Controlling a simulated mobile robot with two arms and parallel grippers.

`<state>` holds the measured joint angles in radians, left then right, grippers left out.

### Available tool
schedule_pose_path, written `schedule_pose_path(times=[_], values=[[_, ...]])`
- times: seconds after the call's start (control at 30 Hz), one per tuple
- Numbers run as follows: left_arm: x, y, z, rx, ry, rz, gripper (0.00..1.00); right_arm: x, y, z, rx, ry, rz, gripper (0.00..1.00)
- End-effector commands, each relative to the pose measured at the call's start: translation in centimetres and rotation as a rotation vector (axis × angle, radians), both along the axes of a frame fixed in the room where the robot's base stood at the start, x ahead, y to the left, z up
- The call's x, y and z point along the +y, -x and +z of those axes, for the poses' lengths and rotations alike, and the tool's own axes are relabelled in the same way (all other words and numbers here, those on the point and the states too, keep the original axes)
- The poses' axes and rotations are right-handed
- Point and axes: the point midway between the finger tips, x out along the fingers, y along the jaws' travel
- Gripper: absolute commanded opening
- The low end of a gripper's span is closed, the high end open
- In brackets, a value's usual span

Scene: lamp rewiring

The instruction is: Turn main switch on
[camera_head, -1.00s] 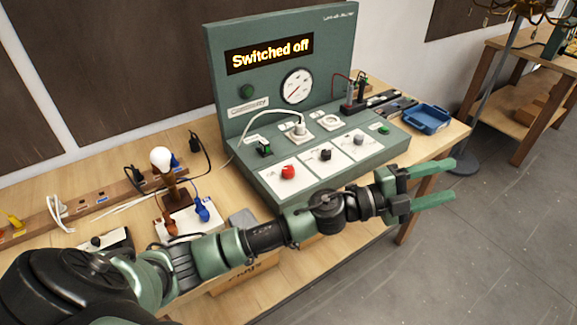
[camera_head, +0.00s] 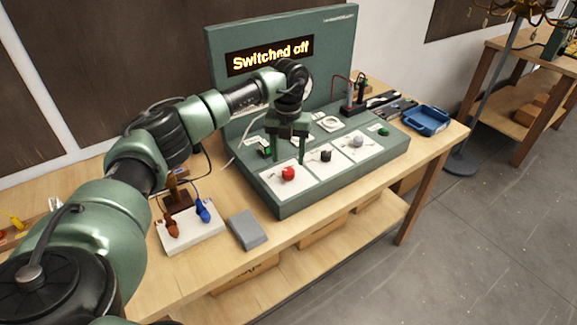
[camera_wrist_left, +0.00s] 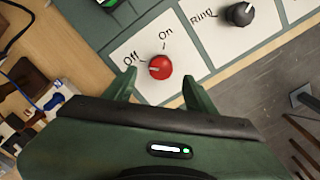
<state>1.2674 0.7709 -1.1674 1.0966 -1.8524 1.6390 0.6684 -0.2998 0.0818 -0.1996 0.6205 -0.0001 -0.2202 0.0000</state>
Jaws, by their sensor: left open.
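The main switch is a round red knob (camera_head: 288,174) on a white plate at the front left of the green test panel (camera_head: 375,160). In the left wrist view the knob (camera_wrist_left: 160,66) sits beside the printed words Off and On, its white mark toward Off. The panel's display (camera_head: 270,55) reads "Switched off". My left gripper (camera_head: 289,160) is open and points down over the panel. In the wrist view its fingertips (camera_wrist_left: 156,78) lie to either side of the knob; whether they touch it I cannot tell. My right gripper is out of view.
A black knob (camera_head: 326,156) and a grey knob (camera_head: 357,140) sit to the right on the panel. A board with red and blue clamps (camera_head: 203,212) and a grey block (camera_head: 248,229) are on the wooden table to the left. A blue tray (camera_head: 428,120) is at the right.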

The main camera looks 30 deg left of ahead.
Motion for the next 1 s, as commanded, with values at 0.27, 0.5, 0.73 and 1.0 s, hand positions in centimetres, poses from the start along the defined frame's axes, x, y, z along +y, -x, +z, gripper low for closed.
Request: schedule_pose_path(times=[0.27, 0.5, 0.73, 1.0], values=[[-0.1, 0.0, -4.0, 0.001, 0.003, -0.002, 0.55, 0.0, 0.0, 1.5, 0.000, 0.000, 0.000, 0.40], [-0.1, -0.1, -5.1, -0.002, 0.003, -0.003, 0.55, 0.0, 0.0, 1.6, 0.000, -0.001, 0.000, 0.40], [-0.1, 0.0, -5.1, -0.002, 0.003, -0.003, 0.36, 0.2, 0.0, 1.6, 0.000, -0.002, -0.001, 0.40], [-0.1, 0.0, -5.1, -0.002, 0.004, -0.005, 0.00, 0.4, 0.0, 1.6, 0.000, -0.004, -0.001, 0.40]])
